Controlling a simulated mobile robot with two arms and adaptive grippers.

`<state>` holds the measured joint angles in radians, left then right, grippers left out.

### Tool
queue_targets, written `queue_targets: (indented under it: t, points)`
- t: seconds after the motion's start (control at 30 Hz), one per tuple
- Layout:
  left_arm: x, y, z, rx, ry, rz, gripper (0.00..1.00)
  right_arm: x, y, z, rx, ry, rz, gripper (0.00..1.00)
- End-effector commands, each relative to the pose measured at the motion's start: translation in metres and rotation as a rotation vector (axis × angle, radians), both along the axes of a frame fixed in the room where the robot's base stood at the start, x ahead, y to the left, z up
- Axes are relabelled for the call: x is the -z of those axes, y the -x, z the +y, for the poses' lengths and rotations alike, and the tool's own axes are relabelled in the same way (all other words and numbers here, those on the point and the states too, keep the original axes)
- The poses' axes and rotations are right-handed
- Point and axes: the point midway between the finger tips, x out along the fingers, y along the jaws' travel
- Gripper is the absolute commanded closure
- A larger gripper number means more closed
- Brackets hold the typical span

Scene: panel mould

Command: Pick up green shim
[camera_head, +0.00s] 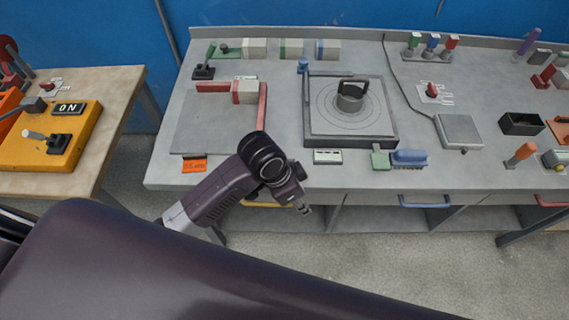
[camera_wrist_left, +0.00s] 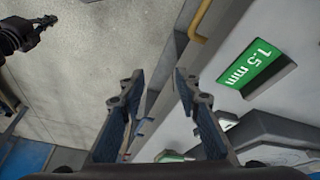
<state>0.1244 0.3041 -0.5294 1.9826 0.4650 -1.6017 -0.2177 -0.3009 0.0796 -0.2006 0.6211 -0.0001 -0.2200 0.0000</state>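Several green pieces show in the head view, and I cannot tell for certain which is the shim. A small green piece (camera_head: 380,158) lies near the bench's front edge, left of a blue brush. A beige block with a green stripe (camera_head: 291,48) stands at the back. My left gripper (camera_head: 303,208) points down at the bench's front edge, away from these pieces. In the left wrist view, its fingers (camera_wrist_left: 155,95) are apart with nothing between them. Another dark gripper (camera_wrist_left: 44,22), apparently my right, shows at the upper left.
A square plate with a round fitting (camera_head: 350,108), a blue brush (camera_head: 409,158) and a grey box (camera_head: 458,131) occupy the bench (camera_head: 430,180). A yellow handle (camera_wrist_left: 196,25) projects from the front.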

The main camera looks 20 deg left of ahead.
Motion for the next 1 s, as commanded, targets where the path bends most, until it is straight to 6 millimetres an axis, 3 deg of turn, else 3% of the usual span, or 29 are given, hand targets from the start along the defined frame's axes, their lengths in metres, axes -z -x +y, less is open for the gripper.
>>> queue_targets:
  t: [0.23, 0.5, 0.7, 0.83, 1.0]
  points:
    - [-0.037, -0.026, 0.003, 0.236, -0.096, 0.002, 0.70, -0.004, 0.000, 0.000, 0.000, 0.000, 0.000, 1.00]
    - [-0.065, -0.081, 0.051, 0.406, -0.256, 0.070, 0.70, -0.004, 0.000, 0.000, 0.001, 0.000, 0.001, 1.00]
    - [-0.085, -0.102, 0.079, 0.436, -0.313, 0.108, 0.70, -0.004, 0.000, 0.000, 0.001, 0.001, 0.000, 1.00]
    - [-0.085, -0.105, 0.083, 0.441, -0.320, 0.118, 0.70, -0.005, 0.000, 0.000, 0.001, 0.001, 0.000, 1.00]
    - [-0.067, -0.104, 0.083, 0.441, -0.319, 0.119, 0.70, -0.011, 0.000, 0.000, 0.001, 0.001, 0.000, 1.00]
